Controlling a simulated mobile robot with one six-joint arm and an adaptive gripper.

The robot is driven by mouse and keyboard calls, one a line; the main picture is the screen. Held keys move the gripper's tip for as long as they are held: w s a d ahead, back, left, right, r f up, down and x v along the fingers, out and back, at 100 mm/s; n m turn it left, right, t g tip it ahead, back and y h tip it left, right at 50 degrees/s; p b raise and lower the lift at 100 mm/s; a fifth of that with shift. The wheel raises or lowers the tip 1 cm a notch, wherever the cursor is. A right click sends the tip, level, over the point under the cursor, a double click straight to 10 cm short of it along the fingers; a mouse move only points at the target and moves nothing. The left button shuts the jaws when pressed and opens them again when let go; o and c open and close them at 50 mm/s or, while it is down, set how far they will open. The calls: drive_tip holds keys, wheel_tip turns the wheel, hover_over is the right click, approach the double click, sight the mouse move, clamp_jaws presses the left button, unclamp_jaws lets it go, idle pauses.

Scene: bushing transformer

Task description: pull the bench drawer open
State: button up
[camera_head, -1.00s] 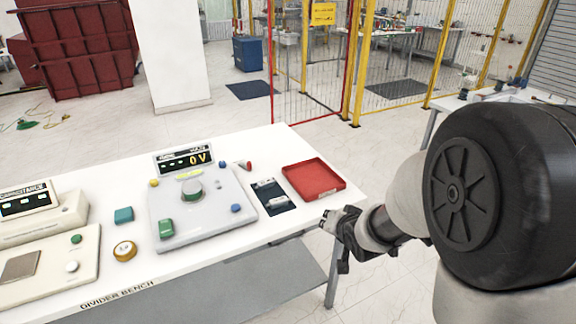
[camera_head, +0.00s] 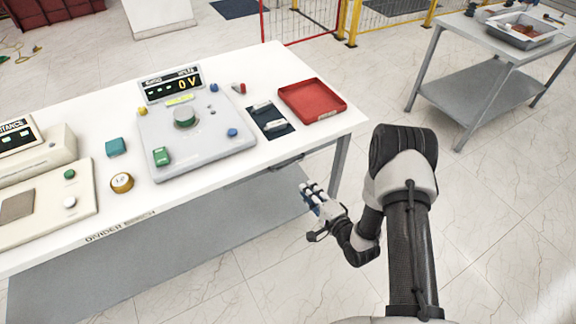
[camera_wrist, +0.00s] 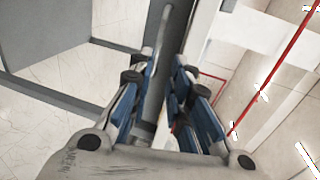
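The bench drawer is under the right part of the white bench top. Its dark bar handle (camera_head: 287,162) shows just below the front edge in the head view. In the wrist view the grey bar handle (camera_wrist: 163,45) lies ahead of the fingers, in line with the gap between them. My gripper (camera_head: 310,208) is in front of and below the handle, apart from it. In the wrist view my gripper (camera_wrist: 165,95) is open, with blue-padded fingers on both sides of an empty gap. The drawer looks shut, though little of its front shows.
The bench top (camera_head: 262,70) carries a red tray (camera_head: 312,100), a dark mat (camera_head: 270,122) and a meter unit (camera_head: 195,140). A bench leg (camera_head: 340,165) stands near my arm. A grey lower shelf (camera_head: 190,235) is under the bench. A second table (camera_head: 480,85) stands back right.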

sight(286, 166)
drive_tip(key=b+x, duration=0.4)
drive_tip(key=x, duration=1.2)
drive_tip(key=shift+f, duration=0.1)
drive_tip(key=shift+c, duration=0.4)
clamp_jaws()
